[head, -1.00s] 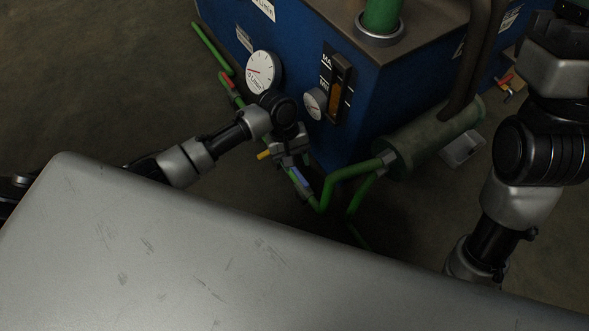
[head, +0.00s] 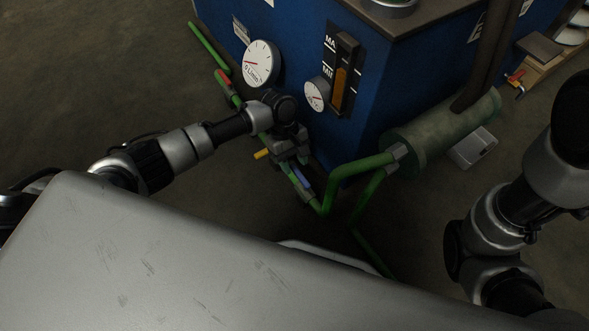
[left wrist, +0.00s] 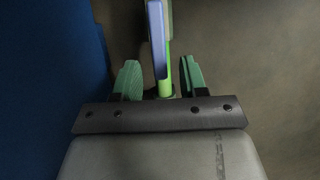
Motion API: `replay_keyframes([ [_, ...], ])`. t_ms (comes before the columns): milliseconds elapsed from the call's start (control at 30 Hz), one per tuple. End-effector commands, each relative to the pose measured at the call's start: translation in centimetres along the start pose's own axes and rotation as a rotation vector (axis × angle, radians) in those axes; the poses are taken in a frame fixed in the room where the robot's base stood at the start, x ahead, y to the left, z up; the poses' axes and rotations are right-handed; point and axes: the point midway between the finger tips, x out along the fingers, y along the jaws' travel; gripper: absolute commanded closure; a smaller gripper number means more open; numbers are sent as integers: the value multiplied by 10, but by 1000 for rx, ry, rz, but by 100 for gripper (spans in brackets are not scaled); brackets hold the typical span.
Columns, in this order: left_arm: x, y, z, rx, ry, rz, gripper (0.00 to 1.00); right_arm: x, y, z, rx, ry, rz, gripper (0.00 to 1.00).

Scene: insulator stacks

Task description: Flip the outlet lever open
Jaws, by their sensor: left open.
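A blue lever (head: 302,178) lies along a green pipe at the foot of the blue machine. A yellow lever (head: 262,154) and a red lever (head: 223,78) are on the same piping. I cannot read which one is the outlet. My left gripper (head: 290,158) is right above the pipe, beside the blue and yellow levers. In the left wrist view, the left gripper (left wrist: 161,82) is open, and the blue lever (left wrist: 157,40) runs lengthwise between the lines of its two green-padded fingers. Contact cannot be told. My right arm is at the right edge; its gripper is out of view.
The blue machine (head: 375,95) stands just behind the pipes, with a round gauge (head: 261,64) and a smaller gauge (head: 316,93). A green cylinder (head: 435,135) and bent green pipes (head: 350,172) lie to the right. Bare floor (head: 110,70) is free at the left.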

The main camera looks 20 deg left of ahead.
Motion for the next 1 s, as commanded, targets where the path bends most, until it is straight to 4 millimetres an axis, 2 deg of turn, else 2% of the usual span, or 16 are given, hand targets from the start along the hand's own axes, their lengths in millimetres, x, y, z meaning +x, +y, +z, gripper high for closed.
replay_keyframes([
  [33,8,0,-1,1,0,0,57,-7,-1,-2,0,0,0,57],
  [100,11,0,0,0,0,0,57,-9,-2,-3,0,-1,0,57],
  [467,13,0,1,0,0,1,57,-9,-2,-3,0,0,-1,57],
  [733,13,0,0,1,0,0,99,-9,-2,-3,0,0,-1,57],
  [1000,12,0,1,0,0,0,100,-8,-2,-3,0,0,-1,57],
])
